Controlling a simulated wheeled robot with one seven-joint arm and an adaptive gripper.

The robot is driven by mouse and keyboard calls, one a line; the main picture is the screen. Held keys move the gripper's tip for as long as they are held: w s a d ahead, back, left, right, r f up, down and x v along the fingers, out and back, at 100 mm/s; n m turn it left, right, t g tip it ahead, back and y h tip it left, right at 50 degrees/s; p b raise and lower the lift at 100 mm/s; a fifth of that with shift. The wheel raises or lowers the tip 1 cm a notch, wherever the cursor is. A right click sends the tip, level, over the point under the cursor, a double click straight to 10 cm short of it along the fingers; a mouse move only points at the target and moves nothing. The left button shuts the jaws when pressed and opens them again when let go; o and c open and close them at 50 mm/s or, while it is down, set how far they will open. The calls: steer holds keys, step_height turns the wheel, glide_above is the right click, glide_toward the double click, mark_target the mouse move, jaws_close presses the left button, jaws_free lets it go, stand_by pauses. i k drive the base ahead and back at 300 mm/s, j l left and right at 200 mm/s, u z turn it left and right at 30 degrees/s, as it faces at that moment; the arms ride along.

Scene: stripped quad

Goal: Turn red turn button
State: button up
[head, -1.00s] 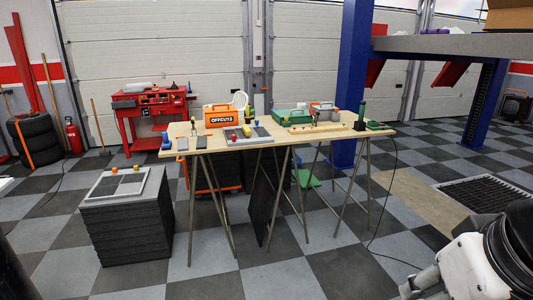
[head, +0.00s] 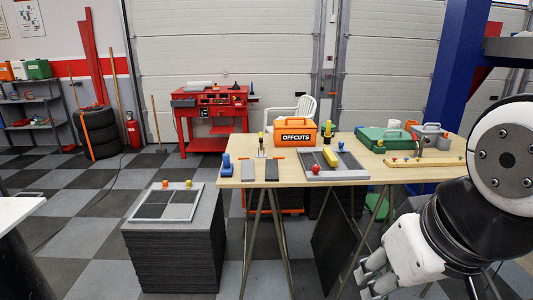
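A small round red knob (head: 315,169) shows on the front left part of a grey tray (head: 345,176) on the wooden worktable. It is the clearest red knob in view, but it is too small to tell whether it turns. A yellow block (head: 330,158) lies in the same tray. My gripper (head: 376,284) is at the lower right, in front of the table and well apart from the knob. Its grey fingers point down and left. I see nothing held, but the finger gap is not clear.
The worktable (head: 288,182) also carries an orange OFFCUTS box (head: 295,137), a green case (head: 384,139) and a wooden board with small knobs (head: 440,162). A dark stack (head: 172,250) with a framed panel stands left. Checkered floor is free between them.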

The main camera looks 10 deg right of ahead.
mark_target(315, 168)
steer(key=i+j+z, duration=0.2)
steer(key=i, duration=0.2)
steer(key=i+j+z, duration=0.1)
steer(key=i+z, duration=0.15)
steer(key=i, duration=0.15)
steer(key=i+j+z, duration=0.2)
steer(key=i+j, duration=0.3)
steer(key=i+j+z, duration=0.15)
steer(key=i+j, duration=0.15)
steer(key=j, duration=0.15)
